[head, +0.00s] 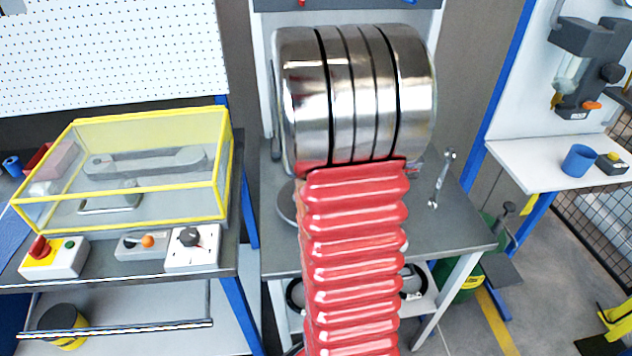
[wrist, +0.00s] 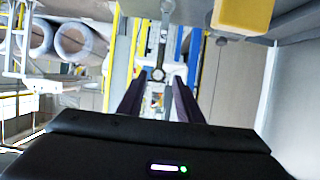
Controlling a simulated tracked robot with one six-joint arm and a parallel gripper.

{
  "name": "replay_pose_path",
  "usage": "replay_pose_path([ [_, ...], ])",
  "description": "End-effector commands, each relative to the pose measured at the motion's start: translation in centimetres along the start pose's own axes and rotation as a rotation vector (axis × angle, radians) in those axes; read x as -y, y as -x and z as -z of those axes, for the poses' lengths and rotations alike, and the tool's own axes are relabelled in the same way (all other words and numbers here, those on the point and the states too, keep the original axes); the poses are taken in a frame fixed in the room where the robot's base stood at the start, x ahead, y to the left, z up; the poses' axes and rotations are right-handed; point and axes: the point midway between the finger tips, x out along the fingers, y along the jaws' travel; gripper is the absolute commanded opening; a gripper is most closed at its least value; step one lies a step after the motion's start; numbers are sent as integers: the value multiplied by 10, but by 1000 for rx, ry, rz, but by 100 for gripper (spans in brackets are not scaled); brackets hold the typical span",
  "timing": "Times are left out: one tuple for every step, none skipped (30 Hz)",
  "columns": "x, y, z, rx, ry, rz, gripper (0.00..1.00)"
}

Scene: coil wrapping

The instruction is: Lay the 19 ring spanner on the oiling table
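A silver ring spanner (head: 443,178) appears to lie on the right part of a grey table top (head: 455,232) in the head view. Its size mark is not readable. In the wrist view a spanner (wrist: 163,40) runs down from the top edge, its lower ring end between and just beyond my fingertips. My gripper (wrist: 159,80) looks open, with a gap on each side of that ring end. My gripper does not show in the head view. I cannot tell how far the fingertips are from the spanner.
A yellow-framed clear case (head: 130,165) stands on the left bench, with control boxes (head: 192,248) in front. A white shelf at right holds a blue cup (head: 580,161). A yellow block (wrist: 242,14) is near the top right of the wrist view. My red arm cover hides the table's middle.

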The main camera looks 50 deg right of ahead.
Motion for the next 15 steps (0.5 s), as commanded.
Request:
replay_pose_path([
  [0, 0, 0, 0, 0, 0, 32],
  [0, 0, 0, 0, 0, 0, 32],
  [0, 0, 0, 0, 1, 0, 32],
  [0, 1, 0, 2, 2, 1, 32],
  [0, 2, 0, 4, 6, 2, 32],
  [-1, 4, -1, 10, 14, 5, 32],
  [-2, 6, -2, 18, 24, 9, 32],
  [-4, 9, -3, 27, 36, 13, 32],
  [-6, 15, -5, 43, 58, 20, 32],
  [-8, 20, -7, 58, 79, 28, 32],
  [-10, 25, -9, 75, 103, 36, 32],
  [-14, 34, -12, 101, 139, 50, 32],
  [-16, 41, -16, 121, 172, 64, 32],
  [-20, 48, -18, 143, 205, 79, 32],
  [-25, 59, -23, 174, 253, 101, 32],
])
